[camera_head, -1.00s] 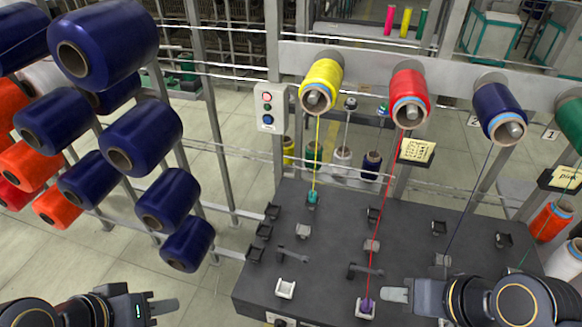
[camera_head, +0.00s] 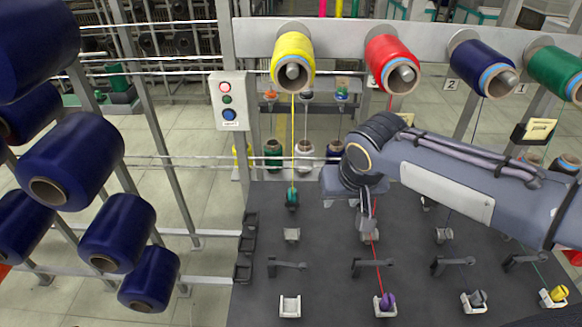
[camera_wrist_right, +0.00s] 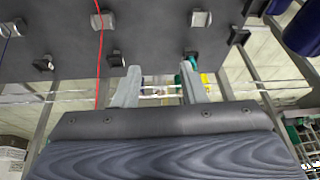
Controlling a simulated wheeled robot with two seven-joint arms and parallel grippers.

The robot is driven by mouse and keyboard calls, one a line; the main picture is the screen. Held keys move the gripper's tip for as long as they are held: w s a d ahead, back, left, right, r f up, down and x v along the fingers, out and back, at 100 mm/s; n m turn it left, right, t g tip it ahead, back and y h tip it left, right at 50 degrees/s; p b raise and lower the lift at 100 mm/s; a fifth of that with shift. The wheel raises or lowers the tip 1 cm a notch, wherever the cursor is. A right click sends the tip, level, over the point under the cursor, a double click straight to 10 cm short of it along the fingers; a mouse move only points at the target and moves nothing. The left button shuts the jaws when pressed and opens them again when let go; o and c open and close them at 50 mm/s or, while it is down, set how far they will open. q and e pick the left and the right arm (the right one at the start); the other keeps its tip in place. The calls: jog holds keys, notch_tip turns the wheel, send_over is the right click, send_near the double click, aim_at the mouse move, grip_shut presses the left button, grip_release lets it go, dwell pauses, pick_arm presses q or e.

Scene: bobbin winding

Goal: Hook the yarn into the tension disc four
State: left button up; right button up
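My right gripper hangs above the table, right of the yellow yarn in the head view.
A red yarn (camera_head: 375,255) runs past my right wrist to a purple bobbin (camera_head: 387,301). Dark arm-like guides (camera_head: 287,266) stand in a row. An empty white holder (camera_head: 290,306) is at the front left. A button box (camera_head: 229,100) and blue cones (camera_head: 70,158) are to the left.

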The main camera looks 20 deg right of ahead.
jog(key=m+t+h+b, duration=0.1)
jog(key=b, duration=0.4)
send_near(292, 193)
jog(key=b+x, duration=0.3)
jog(key=x, duration=0.4)
jog(key=shift+f, duration=0.25)
jog(key=shift+b+x, duration=0.75)
jog(key=shift+x, duration=0.2)
jog(key=shift+c, duration=0.2)
jog(key=c, duration=0.7)
jog(key=shift+r+p, duration=1.5)
jog(key=shift+r, duration=0.85)
jog(key=shift+c, duration=0.3)
